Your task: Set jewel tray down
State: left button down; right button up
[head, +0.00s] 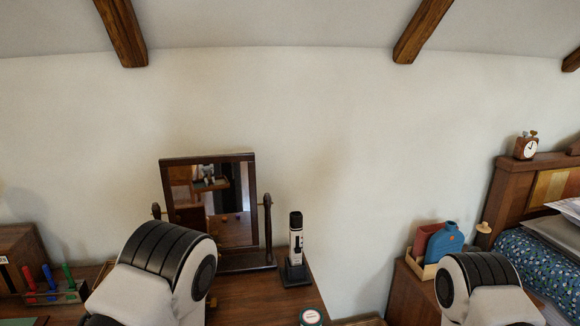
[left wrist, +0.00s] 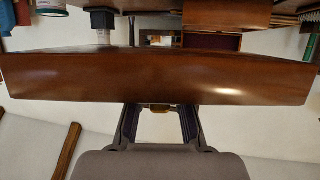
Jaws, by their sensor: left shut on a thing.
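In the left wrist view a wide, polished brown wooden wall, which looks like the side of the jewel tray (left wrist: 160,78), spans the picture. My left gripper (left wrist: 160,110) is shut at the middle of that wall, with a small brass-coloured piece between its fingers. The tray's inside and contents are hidden there. In the head view the tray and left gripper are not seen directly; the mirror (head: 222,208) shows a small reflection of a held tray. Whether the tray touches a surface cannot be told. My right gripper is out of view.
The brown dressing table (head: 250,297) carries the mirror, a black-and-white upright device (head: 296,240), a round tin (head: 311,317) and a rack of coloured tubes (head: 57,291). Bare wood shows before the mirror. At right stand a nightstand (head: 405,292) with bottles and a bed (head: 540,252).

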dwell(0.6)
pick_arm(q)
jog(key=shift+s+f, duration=0.1)
jog(key=shift+f, duration=0.2)
jog(key=w, duration=0.1)
jog(key=w+f+h, duration=0.1)
jog(key=w, duration=0.1)
jog(key=shift+f+m, duration=0.1)
jog(key=shift+m, duration=0.3)
jog(key=w+a+n+y, duration=0.2)
jog(key=w+a, duration=0.5)
jog(key=a, duration=0.6)
jog(key=shift+w+a+r+n+y, duration=0.2)
jog(key=shift+r+n+y, duration=0.15)
jog(key=shift+y, duration=0.25)
jog(key=shift+r, duration=0.1)
